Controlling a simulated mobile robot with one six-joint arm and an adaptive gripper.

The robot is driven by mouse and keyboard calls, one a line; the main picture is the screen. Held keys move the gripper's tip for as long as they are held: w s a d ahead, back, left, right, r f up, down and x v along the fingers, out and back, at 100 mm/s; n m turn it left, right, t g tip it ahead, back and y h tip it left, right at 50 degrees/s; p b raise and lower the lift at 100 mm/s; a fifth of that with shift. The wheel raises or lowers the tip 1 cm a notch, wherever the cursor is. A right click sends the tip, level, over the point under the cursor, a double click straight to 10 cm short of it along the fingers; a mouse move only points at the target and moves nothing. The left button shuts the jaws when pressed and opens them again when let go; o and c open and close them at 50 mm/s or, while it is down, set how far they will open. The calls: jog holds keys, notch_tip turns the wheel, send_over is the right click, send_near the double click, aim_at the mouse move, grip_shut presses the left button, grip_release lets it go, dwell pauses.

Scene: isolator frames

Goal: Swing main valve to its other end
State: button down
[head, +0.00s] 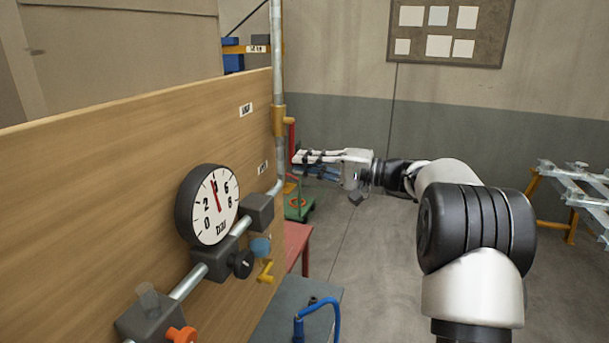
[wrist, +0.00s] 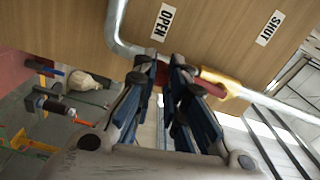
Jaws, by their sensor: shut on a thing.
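The main valve has a brass body (head: 278,121) on the vertical pipe and a red lever (head: 292,133) hanging down roughly along the pipe. In the wrist view, the brass body (wrist: 222,84) is right of my fingers and the red lever (wrist: 208,88) runs into them. My gripper (head: 299,157) is at the lever's lower end; in the wrist view (wrist: 165,75) its fingers are closed around the lever, hiding its end. The OPEN label (wrist: 163,21) is near the pipe bend, at the lever's end; the SHUT label (wrist: 269,28) is nearer the valve body.
A wooden panel (head: 120,190) stands on the left. It carries a pressure gauge (head: 212,205), an orange knob (head: 182,335) and a small yellow-handled valve (head: 265,271). A red table (head: 298,240) is below. Open floor (head: 380,260) lies right of the panel; a metal frame (head: 575,185) stands far right.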

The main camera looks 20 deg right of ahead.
jog(key=shift+w+d+n+b, duration=0.25)
jog(key=shift+w+n+b, duration=0.1)
jog(key=shift+n, duration=0.15)
jog(key=c, duration=1.8)
grip_release()
jog(key=shift+o, duration=1.2)
jog(key=shift+s+d, duration=0.25)
jog(key=shift+d, duration=0.15)
jog(key=v, duration=1.1)
jog(key=shift+s, duration=0.1)
